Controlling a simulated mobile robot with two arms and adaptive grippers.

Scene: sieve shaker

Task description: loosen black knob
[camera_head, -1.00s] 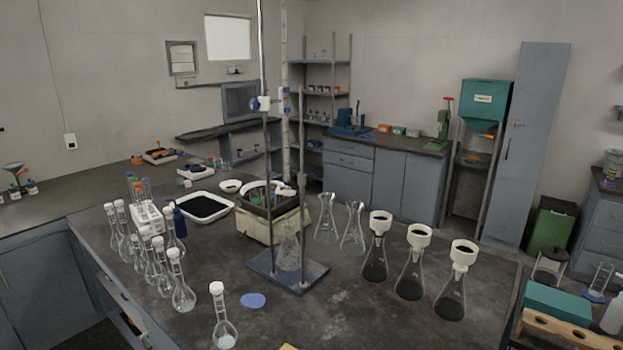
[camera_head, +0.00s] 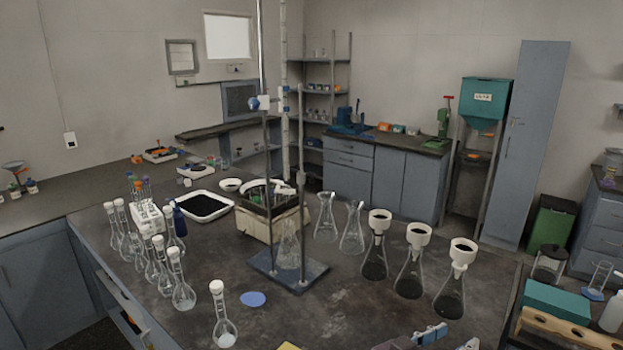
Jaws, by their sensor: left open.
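A beige boxy device (camera_head: 257,227) with a dark round top and pale rings stands near the middle of the bench, partly hidden behind a rod stand. It may be the sieve shaker, but I cannot tell for sure. I cannot make out a black knob on it. My left gripper (camera_head: 452,338) just enters at the bottom edge, right of centre, with its blue-grey parts partly cut off. It is open, well in front of the device and apart from it. My right gripper is not in view.
A rod stand (camera_head: 288,272) with a tall glass tube rises in front of the device. Volumetric flasks (camera_head: 184,296) crowd the left, and filter flasks (camera_head: 410,268) stand at right. The front middle bench is mostly clear.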

